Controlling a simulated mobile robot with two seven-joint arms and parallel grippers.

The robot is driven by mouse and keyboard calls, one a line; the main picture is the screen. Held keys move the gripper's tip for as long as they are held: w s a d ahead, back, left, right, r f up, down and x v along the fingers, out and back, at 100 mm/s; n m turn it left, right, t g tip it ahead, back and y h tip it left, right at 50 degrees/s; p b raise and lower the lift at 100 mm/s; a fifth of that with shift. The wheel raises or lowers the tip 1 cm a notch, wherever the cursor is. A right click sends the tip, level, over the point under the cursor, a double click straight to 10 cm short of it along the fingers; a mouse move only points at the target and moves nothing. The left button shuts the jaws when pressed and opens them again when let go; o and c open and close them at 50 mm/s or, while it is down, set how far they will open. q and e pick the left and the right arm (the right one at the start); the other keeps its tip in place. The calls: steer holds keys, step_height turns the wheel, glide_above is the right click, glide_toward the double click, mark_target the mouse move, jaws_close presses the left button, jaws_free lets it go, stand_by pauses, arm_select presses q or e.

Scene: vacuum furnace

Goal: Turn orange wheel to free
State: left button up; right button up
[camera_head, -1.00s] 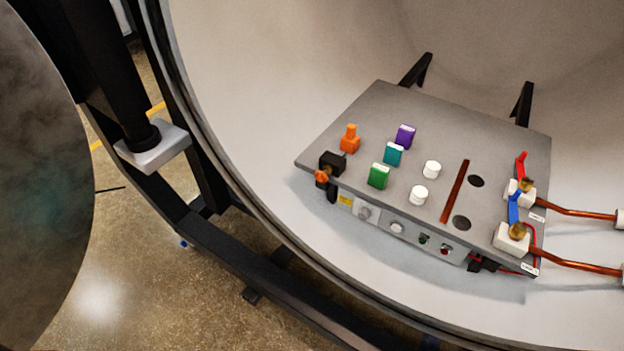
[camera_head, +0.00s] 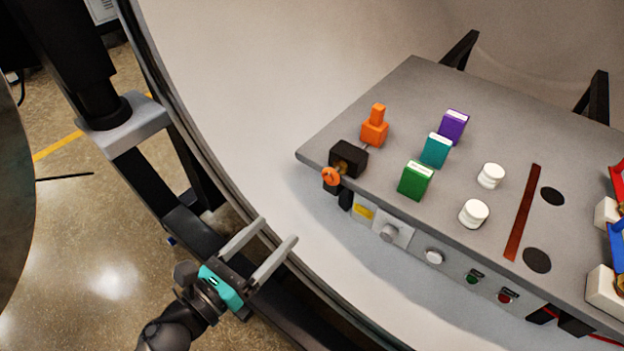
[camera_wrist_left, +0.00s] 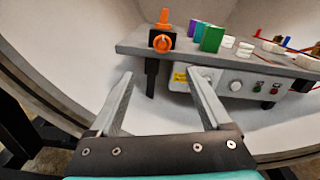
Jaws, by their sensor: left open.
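The orange wheel (camera_head: 331,177) is on the front of a black block (camera_head: 348,158) at the left front corner of the grey panel (camera_head: 400,95). In the left wrist view the orange wheel (camera_wrist_left: 161,43) faces me, above and between my fingers. My left gripper (camera_head: 280,231) is open and empty. It is in front of the chamber rim, below and left of the wheel, and does not touch it. Its two fingers also show in the left wrist view (camera_wrist_left: 160,88). My right gripper is not in view.
An orange block with a peg (camera_head: 375,128) stands behind the black block. Purple (camera_head: 453,126), teal (camera_head: 436,150) and green (camera_head: 415,180) blocks and white cylinders (camera_head: 474,213) are on the panel. The curved chamber rim (camera_head: 215,185) runs beside my gripper.

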arm_select(q)
steer(key=p, duration=0.2)
glide_toward(329, 178)
steer(key=shift+m, duration=0.4)
steer(key=x, duration=0.7)
steer(key=shift+w+d, duration=0.3)
steer(key=shift+w, duration=0.3)
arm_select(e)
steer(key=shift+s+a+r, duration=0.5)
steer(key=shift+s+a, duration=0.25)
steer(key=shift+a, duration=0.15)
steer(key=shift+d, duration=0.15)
arm_select(q)
steer(key=shift+c, duration=0.8)
jaws_close()
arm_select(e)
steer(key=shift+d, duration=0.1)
